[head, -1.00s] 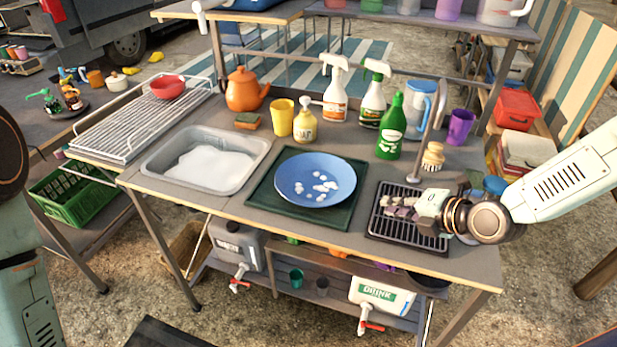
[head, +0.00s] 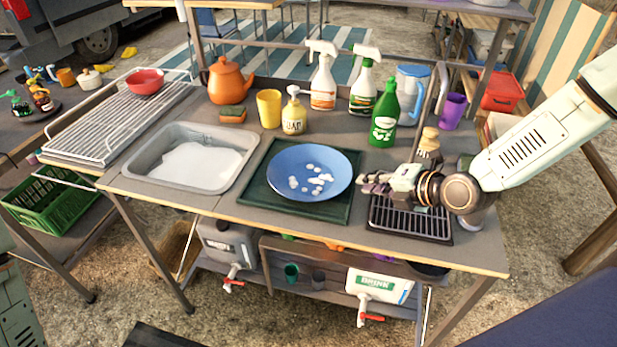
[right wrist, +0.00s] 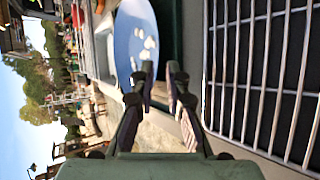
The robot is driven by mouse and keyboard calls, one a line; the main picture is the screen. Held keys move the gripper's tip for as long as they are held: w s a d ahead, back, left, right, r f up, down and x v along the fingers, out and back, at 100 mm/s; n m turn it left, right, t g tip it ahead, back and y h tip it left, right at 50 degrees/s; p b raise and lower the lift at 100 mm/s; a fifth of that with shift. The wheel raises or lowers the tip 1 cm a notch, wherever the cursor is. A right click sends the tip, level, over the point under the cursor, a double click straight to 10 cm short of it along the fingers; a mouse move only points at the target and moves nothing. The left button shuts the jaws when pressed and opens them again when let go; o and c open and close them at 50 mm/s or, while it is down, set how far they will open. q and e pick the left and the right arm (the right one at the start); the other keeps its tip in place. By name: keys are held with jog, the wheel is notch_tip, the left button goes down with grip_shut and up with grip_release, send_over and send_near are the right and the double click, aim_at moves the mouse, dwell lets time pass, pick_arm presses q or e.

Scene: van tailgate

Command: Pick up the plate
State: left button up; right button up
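The blue plate (head: 311,172) lies on a dark green mat (head: 345,214) in the middle of the counter. White foam spots (head: 318,181) are on it. My right gripper (head: 366,184) is just right of the plate's right rim, above the edge of a drain grid. In the right wrist view the plate (right wrist: 128,40) is ahead of the fingers, its rim near the fingertips (right wrist: 161,72). A gap shows between the fingers, with nothing clearly held. Whether a finger touches the rim cannot be told. My left gripper is not in view.
A sink basin (head: 165,182) with foam lies left of the mat. A green bottle (head: 385,115), a yellow bottle (head: 294,115) and a yellow cup (head: 268,108) stand behind the plate. The drain grid (head: 425,222) is at the right, with a brush (head: 429,143) behind it.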

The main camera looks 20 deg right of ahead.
aim_at(352, 189)
jog(key=shift+x, duration=0.85)
jog(key=shift+w+f+b, duration=0.2)
jog(key=shift+w+b, duration=0.1)
jog(key=shift+b, duration=0.2)
jog(key=shift+w+a+f+b, duration=0.15)
jog(key=shift+w+f+b, duration=0.1)
jog(key=shift+w+b, duration=0.2)
jog(key=shift+x, duration=0.95)
jog(key=shift+w+a+f+b, duration=0.15)
jog(key=shift+w+a+b, duration=0.15)
jog(key=shift+w, duration=0.2)
jog(key=shift+s+d, duration=0.2)
jog(key=shift+s, duration=0.1)
jog(key=shift+s+r, duration=0.15)
jog(key=shift+r, duration=0.1)
jog(key=shift+c, duration=1.4)
jog(key=shift+w+a+f, duration=0.1)
jog(key=shift+w+f, duration=0.05)
jog(key=shift+w, duration=0.15)
grip_shut()
jog(key=shift+s, duration=0.1)
